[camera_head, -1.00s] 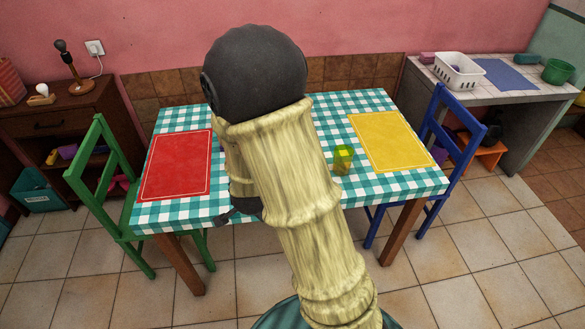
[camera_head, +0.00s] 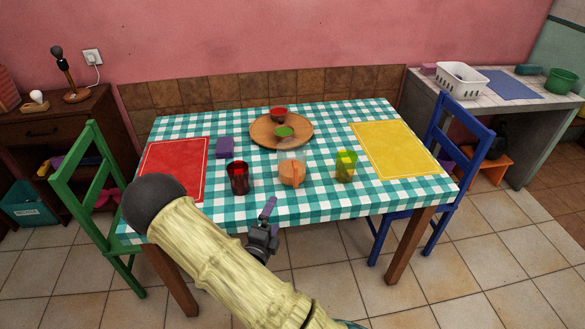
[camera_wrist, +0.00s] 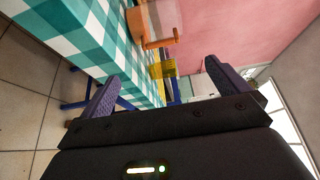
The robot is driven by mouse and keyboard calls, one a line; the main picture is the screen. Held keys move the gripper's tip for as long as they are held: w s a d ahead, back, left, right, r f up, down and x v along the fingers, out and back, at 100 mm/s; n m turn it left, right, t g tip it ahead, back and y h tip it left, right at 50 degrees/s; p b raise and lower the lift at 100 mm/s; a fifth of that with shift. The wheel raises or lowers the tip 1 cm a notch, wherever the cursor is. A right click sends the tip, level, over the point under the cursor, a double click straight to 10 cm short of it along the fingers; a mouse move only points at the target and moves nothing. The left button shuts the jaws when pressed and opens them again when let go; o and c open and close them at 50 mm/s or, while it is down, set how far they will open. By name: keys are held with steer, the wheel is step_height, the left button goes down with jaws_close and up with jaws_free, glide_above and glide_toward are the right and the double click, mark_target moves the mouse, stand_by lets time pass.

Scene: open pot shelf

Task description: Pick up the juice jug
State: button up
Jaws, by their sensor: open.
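The juice jug (camera_head: 292,172) stands upright near the front middle of the checked table. It has a clear upper part, orange juice below and an orange handle facing the front. It also shows at the top of the wrist view (camera_wrist: 158,20), turned sideways and partly cut off. My gripper (camera_head: 268,208) is at the table's front edge, in front of the jug and a little to its left. In the wrist view its two purple fingers (camera_wrist: 163,80) are spread apart with nothing between them. The jug is apart from the fingers.
A dark red cup (camera_head: 238,178) stands left of the jug and a yellow-green cup (camera_head: 345,166) right. A round wooden board (camera_head: 262,137) with red and green bowls lies behind. A purple block (camera_head: 225,148), red mat (camera_head: 160,160) and yellow mat (camera_head: 400,150) are also on the table.

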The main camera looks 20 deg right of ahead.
steer(key=shift+w, duration=0.1)
steer(key=p, duration=0.2)
glide_toward(292, 165)
steer(key=f, duration=0.1)
steer(key=d+f, duration=0.1)
steer(key=shift+d+f, duration=0.15)
steer(key=shift+f, duration=0.1)
steer(key=shift+w+d, duration=0.2)
steer(key=shift+w, duration=0.05)
steer(key=shift+w, duration=0.1)
steer(key=p+x, duration=0.1)
steer(key=x, duration=0.4)
steer(key=shift+w+d+f, duration=0.1)
steer(key=shift+c, duration=0.7)
steer(key=c, duration=1.2)
